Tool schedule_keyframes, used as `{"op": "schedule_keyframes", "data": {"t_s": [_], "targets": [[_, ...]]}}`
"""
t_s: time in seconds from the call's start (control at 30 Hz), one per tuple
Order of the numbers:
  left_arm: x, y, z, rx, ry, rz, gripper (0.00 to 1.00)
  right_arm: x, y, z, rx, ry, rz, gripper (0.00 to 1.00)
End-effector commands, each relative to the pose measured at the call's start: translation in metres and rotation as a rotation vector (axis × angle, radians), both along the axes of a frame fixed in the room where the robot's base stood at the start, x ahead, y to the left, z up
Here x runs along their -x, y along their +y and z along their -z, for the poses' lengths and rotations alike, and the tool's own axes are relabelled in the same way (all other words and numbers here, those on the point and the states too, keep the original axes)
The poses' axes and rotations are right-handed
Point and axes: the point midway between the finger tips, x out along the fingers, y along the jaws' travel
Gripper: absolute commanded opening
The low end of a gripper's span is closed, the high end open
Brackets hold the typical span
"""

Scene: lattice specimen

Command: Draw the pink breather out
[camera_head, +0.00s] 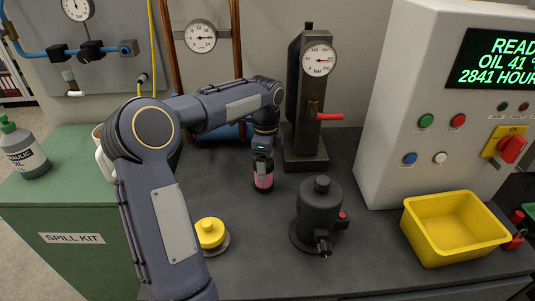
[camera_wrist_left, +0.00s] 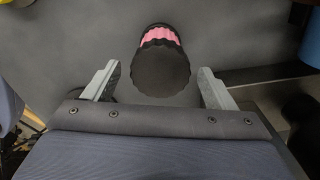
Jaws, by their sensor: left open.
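The pink breather (camera_head: 263,180) stands upright on the dark bench, a pink cylinder with a black ribbed cap and a black base. In the left wrist view the breather (camera_wrist_left: 161,62) shows from above, its black cap nearest me and the pink band behind it. My left gripper (camera_head: 262,164) is right at the top of the breather in the head view. In the left wrist view my left gripper (camera_wrist_left: 160,88) is open, with one finger on each side of the cap and a visible gap on both sides. My right gripper is in neither view.
A gauge column with a red lever (camera_head: 305,110) stands right behind the breather. A black canister (camera_head: 319,210), a yellow-capped fitting (camera_head: 210,234) and a yellow bin (camera_head: 409,228) stand on the bench (camera_head: 270,265). A control cabinet (camera_head: 388,150) is at the right.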

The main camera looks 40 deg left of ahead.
Motion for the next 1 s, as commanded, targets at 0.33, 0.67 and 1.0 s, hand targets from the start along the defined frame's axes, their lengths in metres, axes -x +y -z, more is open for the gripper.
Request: {"op": "schedule_keyframes", "data": {"t_s": [0.33, 0.67, 1.0], "targets": [[0.0, 0.0, 0.045, 0.0, 0.001, -0.002, 0.78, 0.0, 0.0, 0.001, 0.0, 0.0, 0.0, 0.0], [0.0, 0.0, 0.05, 0.0, -0.001, -0.002, 0.78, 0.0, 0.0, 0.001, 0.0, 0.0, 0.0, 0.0], [0.0, 0.0, 0.05, 0.0, -0.001, -0.003, 0.38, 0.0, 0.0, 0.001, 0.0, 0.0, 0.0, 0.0]]}}
